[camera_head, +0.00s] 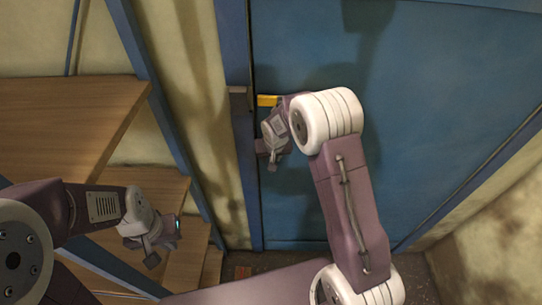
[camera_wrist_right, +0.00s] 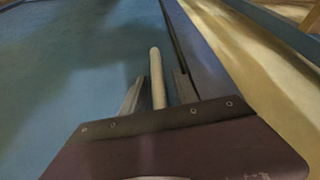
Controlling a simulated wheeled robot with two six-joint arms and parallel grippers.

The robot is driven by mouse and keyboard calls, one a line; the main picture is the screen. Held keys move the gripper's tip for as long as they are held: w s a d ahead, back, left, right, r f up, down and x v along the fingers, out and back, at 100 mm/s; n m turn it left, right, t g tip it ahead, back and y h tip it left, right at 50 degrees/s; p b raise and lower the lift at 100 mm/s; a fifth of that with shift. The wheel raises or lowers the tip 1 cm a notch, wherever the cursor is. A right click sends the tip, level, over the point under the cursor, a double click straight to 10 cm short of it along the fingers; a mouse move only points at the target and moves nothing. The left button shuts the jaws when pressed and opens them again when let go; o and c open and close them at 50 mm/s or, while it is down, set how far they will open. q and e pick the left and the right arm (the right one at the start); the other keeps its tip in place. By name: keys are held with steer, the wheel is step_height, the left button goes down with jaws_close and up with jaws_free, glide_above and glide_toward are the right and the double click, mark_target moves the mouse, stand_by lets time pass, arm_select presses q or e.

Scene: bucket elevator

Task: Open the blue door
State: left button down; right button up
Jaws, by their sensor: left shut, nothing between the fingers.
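The blue door (camera_head: 440,90) fills the middle and right of the head view. It looks shut in its blue frame (camera_head: 238,60). A yellow handle (camera_head: 267,100) sticks out at its left edge. My right gripper (camera_head: 268,158) is in front of the door, just below the handle in the picture. In the right wrist view, a pale rod-like handle (camera_wrist_right: 156,75) shows between the spread fingers of my right gripper (camera_wrist_right: 157,92), with gaps on both sides. Its depth between them is unclear. My left gripper (camera_head: 155,254) is shut and empty at lower left, away from the door.
A stained pale wall (camera_head: 490,220) is at the right of the door. A strip of dark floor (camera_head: 285,261) shows below the door.

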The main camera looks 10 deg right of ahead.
jaws_close()
stand_by(1.4)
